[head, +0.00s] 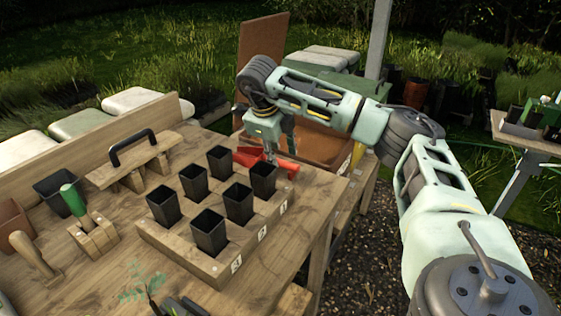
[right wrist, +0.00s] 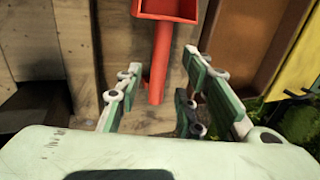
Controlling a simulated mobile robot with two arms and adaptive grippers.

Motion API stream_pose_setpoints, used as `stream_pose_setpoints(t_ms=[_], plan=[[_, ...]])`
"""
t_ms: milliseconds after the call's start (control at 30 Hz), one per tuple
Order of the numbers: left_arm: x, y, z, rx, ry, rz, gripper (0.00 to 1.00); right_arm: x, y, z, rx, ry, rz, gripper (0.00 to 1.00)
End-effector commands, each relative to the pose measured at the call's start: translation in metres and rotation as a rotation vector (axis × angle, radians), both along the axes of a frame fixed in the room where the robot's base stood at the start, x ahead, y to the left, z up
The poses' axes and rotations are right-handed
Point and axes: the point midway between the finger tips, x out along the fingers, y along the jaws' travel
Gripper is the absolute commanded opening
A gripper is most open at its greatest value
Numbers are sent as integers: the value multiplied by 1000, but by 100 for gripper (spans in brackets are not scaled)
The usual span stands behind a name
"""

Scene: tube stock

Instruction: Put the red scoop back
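The red scoop (head: 282,164) lies near the far right edge of the wooden bench, beyond the block of black pots. In the right wrist view the scoop's pan (right wrist: 166,8) is at the top and its handle (right wrist: 159,70) points toward me. My right gripper (head: 282,150) is over the scoop in the head view. In the right wrist view my right gripper (right wrist: 163,92) is open, with its fingers apart on either side of the handle. Contact with the handle does not show. A dark, green-edged part at the bottom edge may be my left gripper (head: 183,306), mostly cut off.
A wooden block (head: 197,262) holds several black pots. A dark-handled wooden piece (head: 134,165), a green-handled tool (head: 74,200) and a wooden handle (head: 36,256) are on the left.

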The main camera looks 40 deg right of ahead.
Motion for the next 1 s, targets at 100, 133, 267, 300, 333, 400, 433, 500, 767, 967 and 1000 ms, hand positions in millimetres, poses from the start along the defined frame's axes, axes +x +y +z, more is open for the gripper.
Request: stream_pose_setpoints(t_ms=[100, 133, 267, 300, 333, 400, 433, 500, 767, 967, 1000], plan=[[0, 0, -2, 0, 0, 0, 0, -2, 9, 26, -1, -5, 3, 35], [0, 0, -2, 0, 0, 0, 0, -2, 11, 32, -1, -4, 1, 35], [0, 0, -2, 0, 0, 0, 0, -5, 18, 52, 0, -3, 2, 35], [0, 0, -2, 0, 0, 0, 0, -5, 19, 57, 0, -2, 2, 35], [0, 0, -2, 0, 1, 0, 0, -6, 20, 60, 0, -2, 2, 35], [0, 0, -3, 0, 1, 1, 0, -7, 21, 65, -1, 0, 1, 35], [0, 0, -3, 0, 1, 1, 0, -7, 22, 66, -1, 0, 1, 35], [0, 0, -3, 0, 1, 1, 0, -7, 22, 68, -1, 0, 1, 35], [0, 0, -2, 0, 1, 1, 0, -7, 23, 69, -1, 1, 1, 35], [0, 0, -3, 0, 1, 1, 0, -7, 23, 68, -1, 1, 1, 35], [0, 0, -3, 0, 1, 1, 0, -7, 22, 68, -1, 1, 1, 35]])
